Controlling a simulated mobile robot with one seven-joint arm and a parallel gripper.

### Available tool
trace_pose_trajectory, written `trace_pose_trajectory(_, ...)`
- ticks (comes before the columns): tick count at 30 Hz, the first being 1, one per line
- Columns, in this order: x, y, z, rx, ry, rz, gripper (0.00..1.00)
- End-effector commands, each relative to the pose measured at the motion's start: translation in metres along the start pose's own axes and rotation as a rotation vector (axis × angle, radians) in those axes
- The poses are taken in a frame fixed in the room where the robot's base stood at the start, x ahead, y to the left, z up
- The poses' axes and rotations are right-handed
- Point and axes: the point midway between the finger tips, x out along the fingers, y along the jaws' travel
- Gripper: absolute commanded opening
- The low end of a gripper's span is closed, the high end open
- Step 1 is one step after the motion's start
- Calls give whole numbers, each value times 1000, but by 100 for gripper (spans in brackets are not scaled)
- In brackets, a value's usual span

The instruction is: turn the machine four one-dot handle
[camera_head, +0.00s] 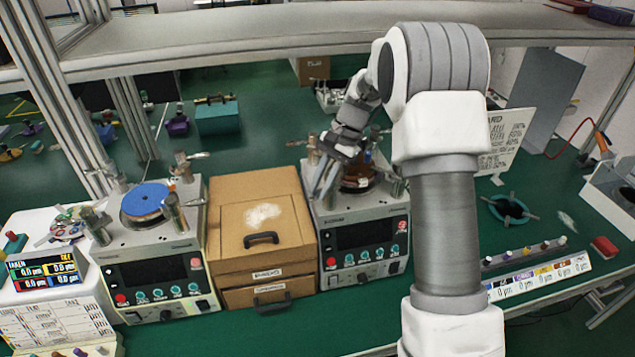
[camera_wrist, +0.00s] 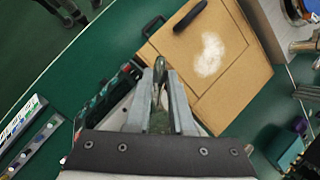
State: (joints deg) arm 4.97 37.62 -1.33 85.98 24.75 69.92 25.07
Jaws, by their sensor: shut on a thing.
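A grey polishing machine (camera_head: 365,225) with a dark screen, teal knobs and a red button stands right of the brown box in the head view. My gripper (camera_head: 322,190) reaches down over this machine's left side. In the wrist view my gripper (camera_wrist: 161,75) has its two fingers close together around a thin metallic handle (camera_wrist: 158,92). The handle is mostly hidden between the fingers, and no dot mark on it can be made out. A brownish round head (camera_head: 357,175) on the machine is partly behind my arm.
A brown box (camera_head: 229,219) with a black handle and white powder on top stands directly left of the machine. A second machine (camera_head: 150,246) with a blue disc is further left. A marked rail (camera_head: 540,277) lies at right. A shelf (camera_head: 250,35) crosses above.

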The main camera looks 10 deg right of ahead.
Motion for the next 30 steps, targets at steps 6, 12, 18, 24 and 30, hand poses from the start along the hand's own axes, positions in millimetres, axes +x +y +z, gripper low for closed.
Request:
trace_pose_trajectory(6, -2, 2, -1, -50, -8, 19, 0)
trace_pose_trajectory(12, -2, 2, -1, -61, -9, 23, 0)
trace_pose_trajectory(18, -2, 2, -1, -61, -9, 23, 0)
trace_pose_trajectory(24, -2, 2, -1, -61, -9, 23, 42)
trace_pose_trajectory(30, -1, 3, -1, -60, -11, 24, 51)
